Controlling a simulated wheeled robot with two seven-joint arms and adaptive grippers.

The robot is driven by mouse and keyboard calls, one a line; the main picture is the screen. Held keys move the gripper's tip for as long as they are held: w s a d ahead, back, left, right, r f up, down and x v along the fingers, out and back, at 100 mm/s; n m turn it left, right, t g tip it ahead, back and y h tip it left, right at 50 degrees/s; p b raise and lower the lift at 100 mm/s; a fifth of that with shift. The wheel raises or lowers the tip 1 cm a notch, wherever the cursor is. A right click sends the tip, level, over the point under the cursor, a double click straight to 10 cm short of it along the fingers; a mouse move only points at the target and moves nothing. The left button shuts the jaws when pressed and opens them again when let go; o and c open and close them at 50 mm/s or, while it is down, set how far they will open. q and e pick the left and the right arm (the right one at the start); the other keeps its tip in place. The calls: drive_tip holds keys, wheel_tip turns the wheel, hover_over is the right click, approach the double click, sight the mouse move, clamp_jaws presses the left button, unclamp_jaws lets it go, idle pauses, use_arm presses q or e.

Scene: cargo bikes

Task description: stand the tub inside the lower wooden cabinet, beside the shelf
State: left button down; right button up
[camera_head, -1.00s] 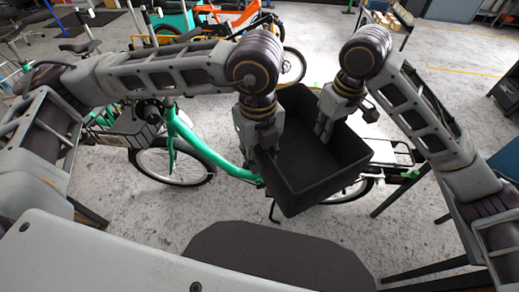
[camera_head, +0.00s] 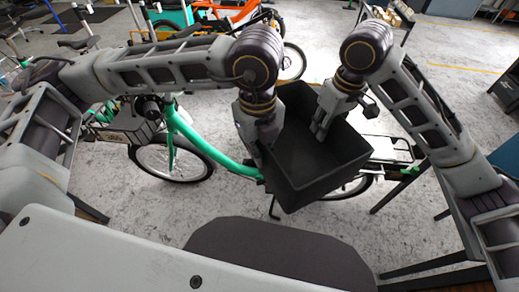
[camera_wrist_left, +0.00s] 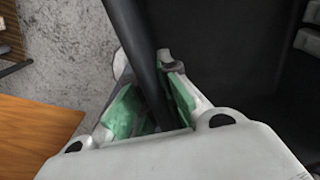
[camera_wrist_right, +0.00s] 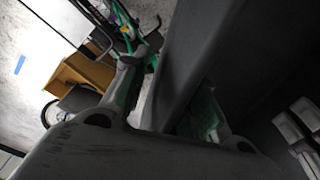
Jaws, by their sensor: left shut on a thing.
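The tub (camera_head: 325,176) is a black open box, held tilted in the air in front of me in the head view. My left gripper (camera_head: 262,150) is shut on its left wall. In the left wrist view the fingers (camera_wrist_left: 152,98) straddle that dark wall (camera_wrist_left: 135,30).
A green bike (camera_head: 195,145) stands just behind and left of the tub. An orange bike (camera_head: 230,15) is further back. A brown wooden surface (camera_wrist_left: 35,135) shows in the left wrist view and a yellow-brown box (camera_wrist_right: 85,72) in the right. Grey floor (camera_head: 450,100) is open at right.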

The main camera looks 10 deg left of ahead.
drive_tip(key=shift+r, duration=0.2)
idle(0.3)
drive_tip(key=shift+s+d+r, duration=0.15)
drive_tip(key=shift+s+r, duration=0.05)
drive_tip(key=shift+r, duration=1.7)
drive_tip(key=shift+s+d+r, duration=0.15)
drive_tip(key=shift+d+r, duration=0.05)
drive_tip(key=shift+r, duration=1.7)
drive_tip(key=shift+s+d+r, duration=0.15)
drive_tip(key=shift+s+r, duration=0.05)
drive_tip(key=shift+r, duration=1.7)
